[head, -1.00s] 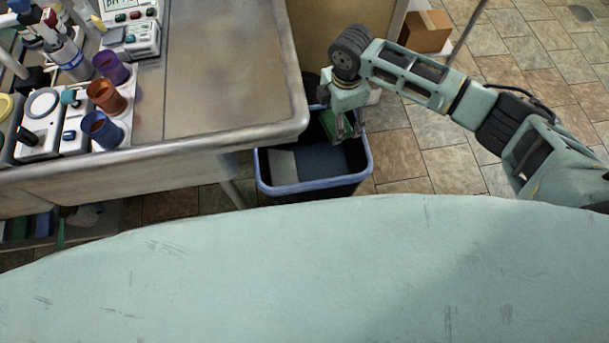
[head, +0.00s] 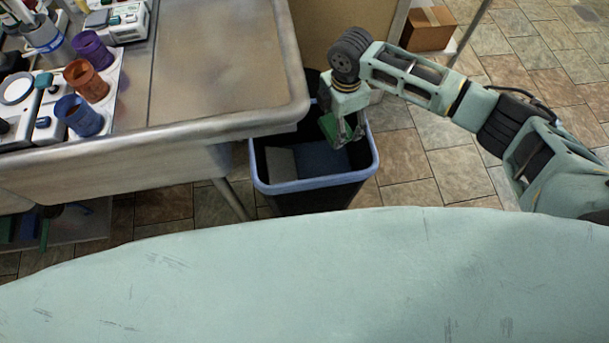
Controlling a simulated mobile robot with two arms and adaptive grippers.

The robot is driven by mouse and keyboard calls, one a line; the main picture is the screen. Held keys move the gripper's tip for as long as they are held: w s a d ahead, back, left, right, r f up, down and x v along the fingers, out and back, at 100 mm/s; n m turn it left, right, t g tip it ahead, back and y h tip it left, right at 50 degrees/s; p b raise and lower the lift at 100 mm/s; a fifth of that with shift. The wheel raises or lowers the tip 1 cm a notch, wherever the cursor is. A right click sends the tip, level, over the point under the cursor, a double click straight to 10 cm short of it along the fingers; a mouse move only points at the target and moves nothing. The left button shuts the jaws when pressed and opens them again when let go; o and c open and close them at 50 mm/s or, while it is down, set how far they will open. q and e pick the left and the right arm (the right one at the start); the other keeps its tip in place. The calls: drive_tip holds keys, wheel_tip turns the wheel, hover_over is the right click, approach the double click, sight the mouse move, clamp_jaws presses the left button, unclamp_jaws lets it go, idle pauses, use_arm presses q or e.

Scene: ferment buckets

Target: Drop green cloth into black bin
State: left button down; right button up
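The green cloth (head: 329,128) is at my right gripper (head: 347,139), between its fingers. The gripper is shut on it, as far as the small view shows. My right arm comes in from the right, and the gripper points down over the right part of the black bin (head: 317,196). The bin stands on the floor beside the metal table and has a blue-grey rim. A pale patch and a dark blue-grey patch show inside it. The gripper hides part of the rim and the far inside of the bin. My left gripper is not in view.
A metal table (head: 220,70) stands at the left, its corner close to the bin. Purple, orange and blue cups (head: 78,115) and lab devices stand on it. A cardboard box (head: 428,30) is at the back. Tiled floor right of the bin is clear.

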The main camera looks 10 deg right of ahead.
drive_tip(key=o, duration=1.1)
drive_tip(key=shift+c, duration=0.2)
drive_tip(key=shift+o, duration=0.2)
drive_tip(key=shift+r, duration=0.1)
wheel_tip(320, 180, up, 12)
